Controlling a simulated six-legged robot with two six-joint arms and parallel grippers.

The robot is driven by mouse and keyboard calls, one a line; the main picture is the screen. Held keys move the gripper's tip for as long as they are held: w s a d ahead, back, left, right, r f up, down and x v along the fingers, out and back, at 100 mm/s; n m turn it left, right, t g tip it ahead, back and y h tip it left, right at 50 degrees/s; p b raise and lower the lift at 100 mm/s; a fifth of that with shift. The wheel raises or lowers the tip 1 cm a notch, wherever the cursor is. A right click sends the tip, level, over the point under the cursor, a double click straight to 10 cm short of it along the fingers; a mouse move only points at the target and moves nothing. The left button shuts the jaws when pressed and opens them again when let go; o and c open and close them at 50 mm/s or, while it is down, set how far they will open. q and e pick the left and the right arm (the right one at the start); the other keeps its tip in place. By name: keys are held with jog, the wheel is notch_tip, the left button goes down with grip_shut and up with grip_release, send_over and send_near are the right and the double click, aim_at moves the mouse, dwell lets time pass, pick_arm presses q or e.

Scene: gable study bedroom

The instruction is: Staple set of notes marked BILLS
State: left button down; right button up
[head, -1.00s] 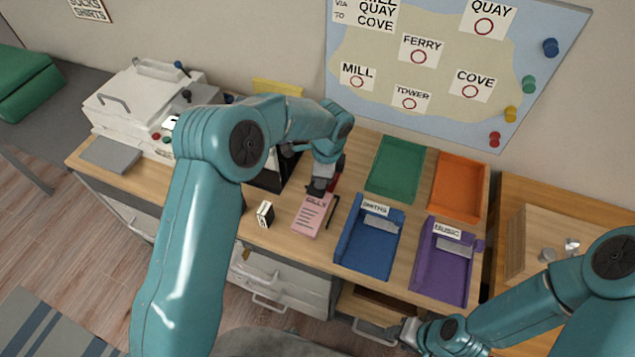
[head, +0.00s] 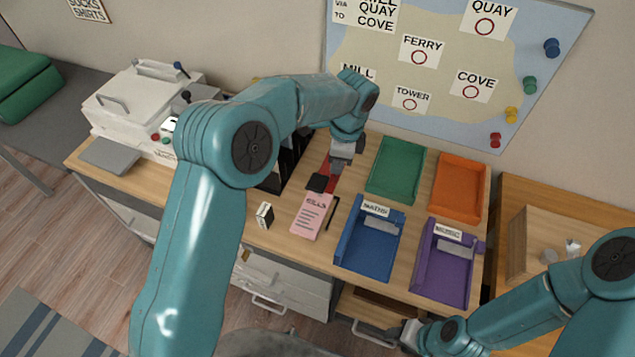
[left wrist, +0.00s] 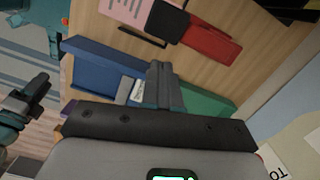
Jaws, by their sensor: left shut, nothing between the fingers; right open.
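The pink notes marked BILLS (head: 312,218) lie on the desk, and part of them shows in the left wrist view (left wrist: 122,12). A red stapler (head: 331,178) with a black end lies at their top edge; in the left wrist view (left wrist: 212,46) the black end overlaps the pink sheet. I cannot tell whether a staple is in the notes. My left gripper (head: 338,158) is shut and empty, over or just behind the stapler; its closed fingers show in the left wrist view (left wrist: 162,88). My right gripper (head: 408,333) is open, low by the desk's front edge.
Blue (head: 352,262), purple (head: 424,285), green (head: 396,170) and orange (head: 458,187) trays stand right of the notes. A dark pen lies beside the notes. A small black-and-white block (head: 265,215) stands to their left. A white machine (head: 140,100) is at the far left.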

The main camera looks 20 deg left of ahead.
pick_arm(q)
notch_tip(320, 180, up, 10)
jog(key=d, duration=0.1)
jog(key=shift+f, duration=0.1)
dwell(1.0)
